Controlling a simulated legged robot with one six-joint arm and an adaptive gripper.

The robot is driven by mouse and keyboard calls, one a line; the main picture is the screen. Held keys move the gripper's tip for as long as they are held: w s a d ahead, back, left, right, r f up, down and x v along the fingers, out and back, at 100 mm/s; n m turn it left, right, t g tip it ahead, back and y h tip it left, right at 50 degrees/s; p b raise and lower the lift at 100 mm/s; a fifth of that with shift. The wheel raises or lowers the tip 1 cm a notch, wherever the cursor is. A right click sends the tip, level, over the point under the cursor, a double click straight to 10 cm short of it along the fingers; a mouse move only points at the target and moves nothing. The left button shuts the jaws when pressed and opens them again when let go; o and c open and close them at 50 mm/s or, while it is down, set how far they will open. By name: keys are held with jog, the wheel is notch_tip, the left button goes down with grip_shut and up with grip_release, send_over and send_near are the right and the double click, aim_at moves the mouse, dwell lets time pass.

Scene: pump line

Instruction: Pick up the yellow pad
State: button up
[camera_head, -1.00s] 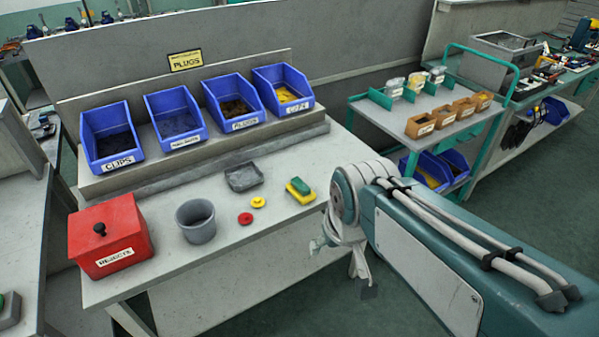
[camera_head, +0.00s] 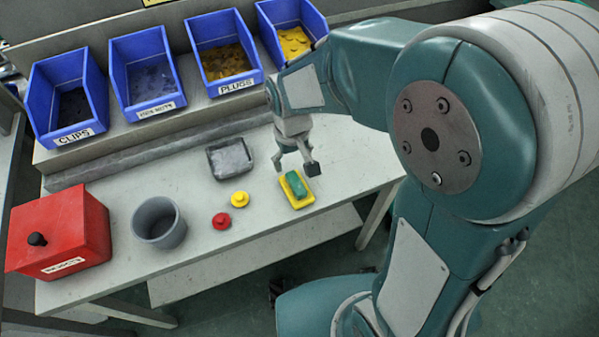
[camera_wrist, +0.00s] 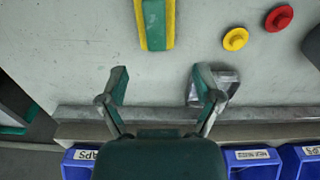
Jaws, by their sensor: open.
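The yellow pad (camera_head: 301,204) lies flat near the table's front right edge, with a green block (camera_head: 298,184) resting on top of it. In the wrist view the yellow pad (camera_wrist: 170,22) is at the top centre, showing as strips on both sides of the green block (camera_wrist: 154,22). My gripper (camera_head: 295,168) is open and empty, above the table close to the pad and on its far side. In the wrist view my gripper's fingers (camera_wrist: 160,75) are spread apart, with bare table between them and the pad ahead of the tips.
A yellow knob (camera_head: 240,199), a red knob (camera_head: 221,221), a grey cup (camera_head: 159,223) and a red box (camera_head: 62,235) stand to the left. A grey tray (camera_head: 230,158) lies behind. Blue bins (camera_head: 147,70) line the back ledge.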

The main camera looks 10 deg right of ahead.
aim_at(296, 182)
notch_tip(296, 182, down, 6)
jog(key=shift+s+a+r, duration=0.1)
jog(key=shift+a+r, duration=0.05)
jog(key=shift+r, duration=0.1)
jog(key=f, duration=0.5)
jog(key=shift+w+d, duration=0.3)
jog(key=shift+d, duration=0.1)
grip_shut()
